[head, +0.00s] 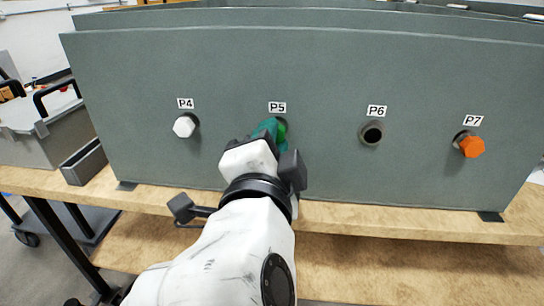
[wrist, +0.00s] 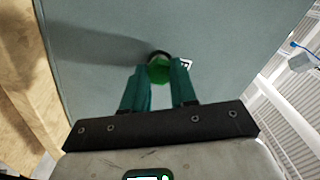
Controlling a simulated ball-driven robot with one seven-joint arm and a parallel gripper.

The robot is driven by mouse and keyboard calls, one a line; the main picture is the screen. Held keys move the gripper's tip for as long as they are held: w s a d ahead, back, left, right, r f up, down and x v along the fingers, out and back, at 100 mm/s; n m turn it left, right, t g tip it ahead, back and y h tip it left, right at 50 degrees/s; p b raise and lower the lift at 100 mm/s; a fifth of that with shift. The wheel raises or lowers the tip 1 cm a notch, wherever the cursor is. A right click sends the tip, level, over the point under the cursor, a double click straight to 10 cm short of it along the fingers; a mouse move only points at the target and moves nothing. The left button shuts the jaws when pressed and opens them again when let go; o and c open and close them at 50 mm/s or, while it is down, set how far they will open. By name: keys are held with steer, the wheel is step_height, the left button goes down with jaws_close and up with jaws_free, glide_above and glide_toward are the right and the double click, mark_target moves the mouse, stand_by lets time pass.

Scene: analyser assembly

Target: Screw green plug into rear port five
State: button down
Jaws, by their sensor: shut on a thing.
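The green plug (head: 282,130) is at the port labelled P5 on the grey-green panel (head: 230,80). It also shows in the wrist view (wrist: 158,68), between the tips of my gripper's teal fingers. My gripper (head: 270,129) is shut on the green plug, and it also shows in the wrist view (wrist: 160,82). The plug sits against the dark ring of port P5 (wrist: 158,54). How deep it is seated cannot be told. The P5 label (head: 277,107) is just above, and my fingers hide part of the plug and port in the head view.
A white plug (head: 184,126) is in P4 and an orange plug (head: 471,146) is in P7. Port P6 (head: 371,133) is an open dark hole. The panel stands on a wooden bench (head: 420,228). A grey case (head: 45,125) and a small open bin (head: 84,162) are at left.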

steer(key=shift+r+m+b, duration=0.1)
steer(key=shift+m+b, duration=2.5)
steer(key=shift+b, duration=0.05)
steer(key=c, duration=1)
jaws_free()
